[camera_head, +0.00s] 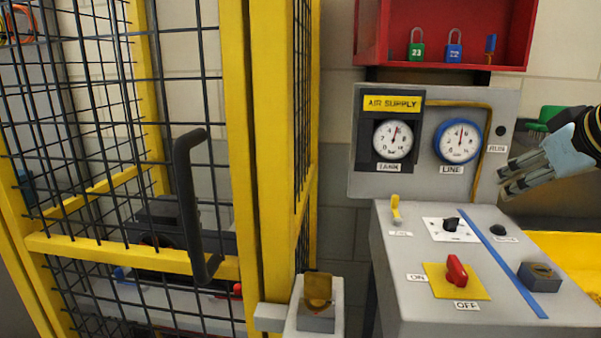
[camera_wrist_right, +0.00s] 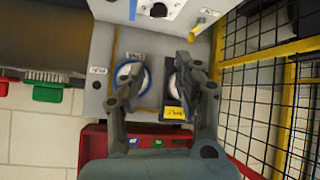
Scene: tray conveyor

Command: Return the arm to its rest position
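My right gripper (camera_head: 506,180) comes in from the right edge in the head view, beside the grey air supply panel (camera_head: 350,185) and above the console's right side. It is partly cut off by the frame edge. In the right wrist view, the fingers of the right gripper (camera_wrist_right: 161,64) stand apart with nothing held between them; the panel with its gauges lies beyond them. My left gripper and arm are not in view.
A grey console (camera_head: 415,300) carries a red switch (camera_head: 457,270), a black knob (camera_head: 451,223) and a yellow lever (camera_head: 396,209). A yellow mesh cage (camera_head: 262,150) with a black handle (camera_head: 190,205) stands left. A red lock box (camera_head: 372,32) hangs above the panel.

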